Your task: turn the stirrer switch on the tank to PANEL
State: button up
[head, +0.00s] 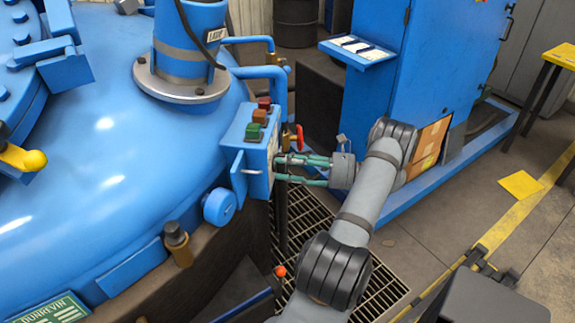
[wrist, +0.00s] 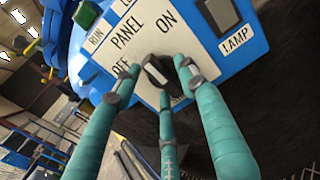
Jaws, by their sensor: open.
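The blue control box (head: 238,133) stands at the side of the big blue tank (head: 110,140). In the wrist view its pale label plate (wrist: 143,43) shows the words RUN, PANEL, OFF and ON, and a black knob (wrist: 155,71) sits beside OFF and ON. I see no stirrer label, and I cannot tell where the knob points. My gripper (head: 278,169) faces the box. In the wrist view its teal fingers (wrist: 157,84) stand open around the knob, tips close to the plate. I cannot tell whether they touch it. In the head view the fingers hide part of the box face.
Coloured push buttons (head: 258,116) sit on the box top. A red valve handle (head: 299,138) and a blue pipe (head: 280,90) are close above my fingers. A blue cabinet (head: 395,75) stands behind my arm. An orange-tipped lever (head: 280,271) rises below, by the floor grating (head: 375,290).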

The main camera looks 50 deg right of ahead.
jog(key=shift+s, duration=0.1)
jog(key=v, duration=1.1)
jog(key=shift+s+d, duration=0.2)
jog(key=shift+s, duration=0.15)
jog(key=shift+w, duration=0.1)
jog(key=x, duration=1.2)
